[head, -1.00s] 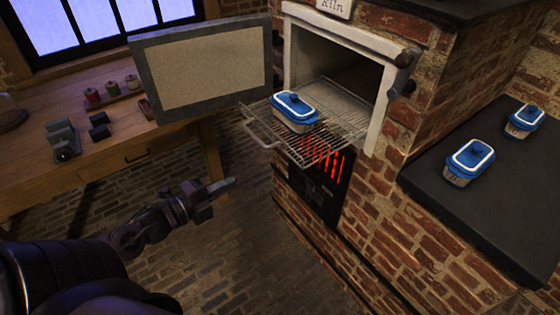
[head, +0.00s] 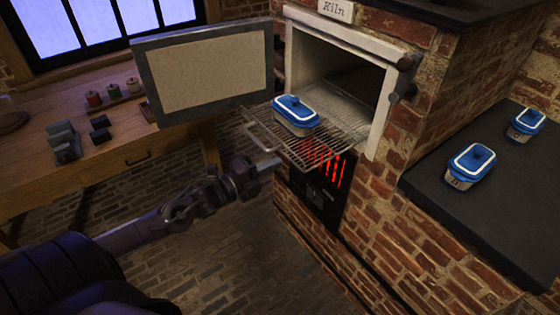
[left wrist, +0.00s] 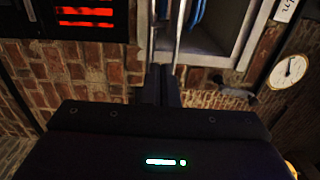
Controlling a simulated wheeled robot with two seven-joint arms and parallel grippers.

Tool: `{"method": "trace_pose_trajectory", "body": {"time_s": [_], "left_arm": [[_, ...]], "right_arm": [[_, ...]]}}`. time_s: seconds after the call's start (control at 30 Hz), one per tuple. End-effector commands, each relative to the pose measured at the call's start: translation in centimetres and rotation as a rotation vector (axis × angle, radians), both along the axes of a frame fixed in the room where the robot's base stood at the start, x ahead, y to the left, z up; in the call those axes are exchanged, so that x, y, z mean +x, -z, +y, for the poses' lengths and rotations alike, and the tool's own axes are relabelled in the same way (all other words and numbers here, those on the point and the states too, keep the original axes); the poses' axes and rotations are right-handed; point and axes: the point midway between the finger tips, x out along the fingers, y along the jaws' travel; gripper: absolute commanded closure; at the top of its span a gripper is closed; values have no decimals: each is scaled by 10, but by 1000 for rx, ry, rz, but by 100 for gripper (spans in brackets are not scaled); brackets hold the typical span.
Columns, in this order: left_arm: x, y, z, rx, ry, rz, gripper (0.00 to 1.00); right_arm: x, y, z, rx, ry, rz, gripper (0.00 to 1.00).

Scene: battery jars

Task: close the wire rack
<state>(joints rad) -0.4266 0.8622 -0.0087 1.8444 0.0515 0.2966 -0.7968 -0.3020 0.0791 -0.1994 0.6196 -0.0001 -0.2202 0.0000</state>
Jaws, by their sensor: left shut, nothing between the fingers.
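The wire rack (head: 338,138) is pulled partway out of the kiln (head: 336,80) and projects from its open mouth. A blue-lidded jar (head: 295,115) stands upright on the rack's outer part. My left gripper (head: 268,163) is shut and empty, just outside and below the rack's front end. In the head view I cannot tell whether its fingertips touch the rack. In the left wrist view the closed fingers (left wrist: 161,78) point toward pale rack wires (left wrist: 178,35). A blue bit of the jar (left wrist: 195,14) shows there. My right gripper is out of view.
The kiln door (head: 203,80) hangs open at the left. Two more blue-lidded jars (head: 471,165) (head: 527,123) stand on the dark counter (head: 480,210) at right. A wooden bench (head: 30,190) is at left. A round gauge (left wrist: 287,71) shows in the left wrist view. Floor below the rack is clear.

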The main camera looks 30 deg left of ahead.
Motion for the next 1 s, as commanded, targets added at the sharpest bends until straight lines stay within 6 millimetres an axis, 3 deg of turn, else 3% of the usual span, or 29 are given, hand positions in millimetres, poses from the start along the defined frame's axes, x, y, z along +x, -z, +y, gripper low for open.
{"method": "trace_pose_trajectory", "body": {"time_s": [0.3,1.0], "left_arm": [[23,-1,-10,0,0,-1,100],[32,0,-13,-1,0,-2,100]], "right_arm": [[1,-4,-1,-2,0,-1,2],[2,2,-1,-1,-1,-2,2]]}}
